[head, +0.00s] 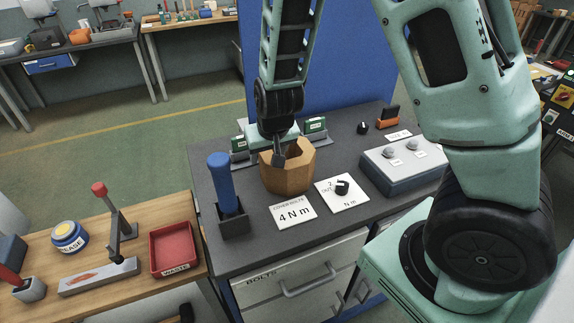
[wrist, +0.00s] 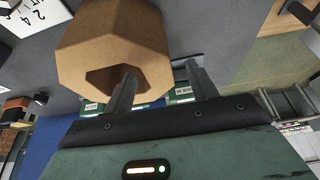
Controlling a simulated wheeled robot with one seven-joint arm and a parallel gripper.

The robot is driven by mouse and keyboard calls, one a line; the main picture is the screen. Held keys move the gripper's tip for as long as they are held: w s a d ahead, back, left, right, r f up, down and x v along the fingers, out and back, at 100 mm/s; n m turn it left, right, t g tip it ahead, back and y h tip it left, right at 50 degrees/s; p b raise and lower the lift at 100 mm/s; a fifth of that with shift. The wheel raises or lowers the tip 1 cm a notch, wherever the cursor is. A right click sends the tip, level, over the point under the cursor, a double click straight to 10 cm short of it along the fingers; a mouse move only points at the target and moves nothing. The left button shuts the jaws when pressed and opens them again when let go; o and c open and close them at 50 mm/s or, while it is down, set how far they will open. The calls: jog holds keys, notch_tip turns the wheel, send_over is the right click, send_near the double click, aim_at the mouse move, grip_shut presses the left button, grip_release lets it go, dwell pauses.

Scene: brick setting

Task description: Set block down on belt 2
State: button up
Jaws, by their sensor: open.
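No belt and nothing marked as belt 2 shows in either view, and I cannot pick out a plain block. A brown, many-sided hollow piece (head: 288,180) stands upright on the dark bench top (head: 340,222). My gripper (head: 283,154) is at its upper left rim, pointing down. In the wrist view my gripper (wrist: 163,70) has its two fingers apart with nothing gripped between them. One finger overlaps the opening of the brown piece (wrist: 105,35), and the other is beside it. I cannot tell whether the first finger is inside the opening or touches the wall.
A blue-handled tool in a dark holder (head: 226,190) stands left of the brown piece. A red waste tray (head: 174,250) is on the wooden bench.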

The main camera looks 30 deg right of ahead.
jog(key=shift+p+x, duration=0.85)
jog(key=shift+x, duration=1.75)
jog(key=shift+d, duration=0.1)
grip_shut()
jog(key=shift+r, duration=0.1)
